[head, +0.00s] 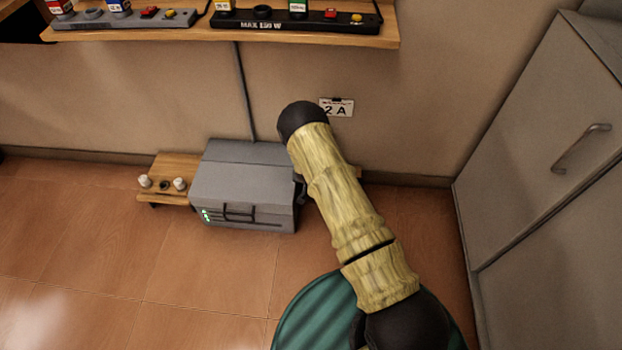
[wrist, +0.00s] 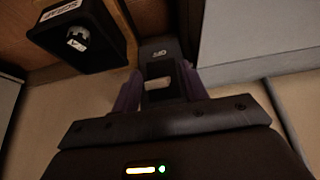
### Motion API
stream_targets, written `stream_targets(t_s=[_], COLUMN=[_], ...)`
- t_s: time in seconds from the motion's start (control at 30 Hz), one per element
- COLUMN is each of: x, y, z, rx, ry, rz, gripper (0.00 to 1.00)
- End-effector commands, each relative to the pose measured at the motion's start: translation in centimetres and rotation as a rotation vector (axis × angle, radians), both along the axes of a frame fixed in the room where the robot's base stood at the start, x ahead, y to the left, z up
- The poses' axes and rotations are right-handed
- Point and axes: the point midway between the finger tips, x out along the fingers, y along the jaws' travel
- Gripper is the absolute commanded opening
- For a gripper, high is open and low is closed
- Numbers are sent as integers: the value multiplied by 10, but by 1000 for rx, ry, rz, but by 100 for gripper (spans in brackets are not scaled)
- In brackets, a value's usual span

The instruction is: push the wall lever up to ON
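No wall lever can be made out for certain. In the head view, my arm crosses the middle and hides part of the wall beside a "2 A" plate (head: 338,108). My gripper is hidden there. In the wrist view, my gripper (wrist: 158,82) has its two purplish fingers apart. Between and beyond them is a dark upright fitting (wrist: 160,50) with a small pale marking. A pale piece (wrist: 158,84) shows between the fingers; I cannot tell whether it is a lever or whether anything touches it.
A grey box (head: 242,180) stands on the floor by the wall, left of my arm. A small wooden stand (head: 170,168) is beside it. A wooden shelf (head: 225,37) with power strips is above. A grey cabinet (head: 545,150) is at right.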

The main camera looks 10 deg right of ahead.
Motion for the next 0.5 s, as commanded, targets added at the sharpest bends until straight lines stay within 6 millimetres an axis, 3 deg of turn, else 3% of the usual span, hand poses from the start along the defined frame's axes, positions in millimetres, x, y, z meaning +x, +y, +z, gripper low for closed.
stream_targets(t_s=[0.27,0.5], x=[-2,-18], y=[0,4], z=[6,38], rx=[-1,-1], ry=[-2,-1], rz=[-1,0], gripper=[44,44])
